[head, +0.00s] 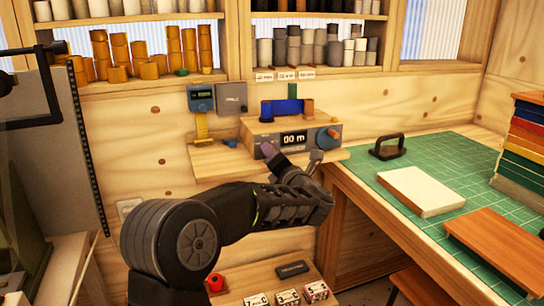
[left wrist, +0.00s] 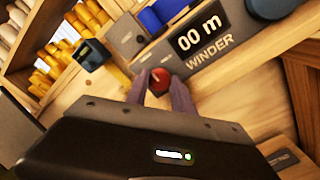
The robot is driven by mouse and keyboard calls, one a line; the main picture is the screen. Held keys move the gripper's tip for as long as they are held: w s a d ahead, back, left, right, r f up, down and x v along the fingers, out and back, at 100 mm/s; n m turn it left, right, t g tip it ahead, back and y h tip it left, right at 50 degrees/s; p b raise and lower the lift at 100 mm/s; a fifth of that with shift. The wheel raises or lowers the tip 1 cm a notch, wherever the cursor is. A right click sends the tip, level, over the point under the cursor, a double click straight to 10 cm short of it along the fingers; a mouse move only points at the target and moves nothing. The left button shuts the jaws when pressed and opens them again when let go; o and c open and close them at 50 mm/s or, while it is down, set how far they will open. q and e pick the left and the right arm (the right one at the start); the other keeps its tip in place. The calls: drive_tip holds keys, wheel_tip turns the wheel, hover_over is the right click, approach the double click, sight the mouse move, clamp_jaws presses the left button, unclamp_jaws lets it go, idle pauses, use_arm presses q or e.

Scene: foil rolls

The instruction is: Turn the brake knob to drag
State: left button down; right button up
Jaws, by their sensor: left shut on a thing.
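The winder (head: 296,151) sits on a wall shelf, its display reading "00 m" in both views. It also shows in the left wrist view (left wrist: 207,66). The brake knob (left wrist: 159,80) is a red round knob with a pale pointer line, on the front panel left of the display. In the head view my gripper covers it. My left gripper (head: 269,151) is at the panel, its two fingers on either side of the knob and shut on it. The wrist view shows the fingers (left wrist: 159,88) flanking it. Lettering around the knob cannot be read. My right gripper is not in view.
A large blue-grey knob (head: 327,138) is on the winder's right side, and a blue roll (head: 283,108) is on top. A grey-blue meter (head: 201,98) hangs on the left. A green cutting mat (head: 440,165) covers the right bench. Small boxes (head: 287,297) lie on a lower surface.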

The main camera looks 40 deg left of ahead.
use_arm(q)
drive_tip(key=c, duration=1.1)
unclamp_jaws()
drive_tip(key=shift+n, duration=0.3)
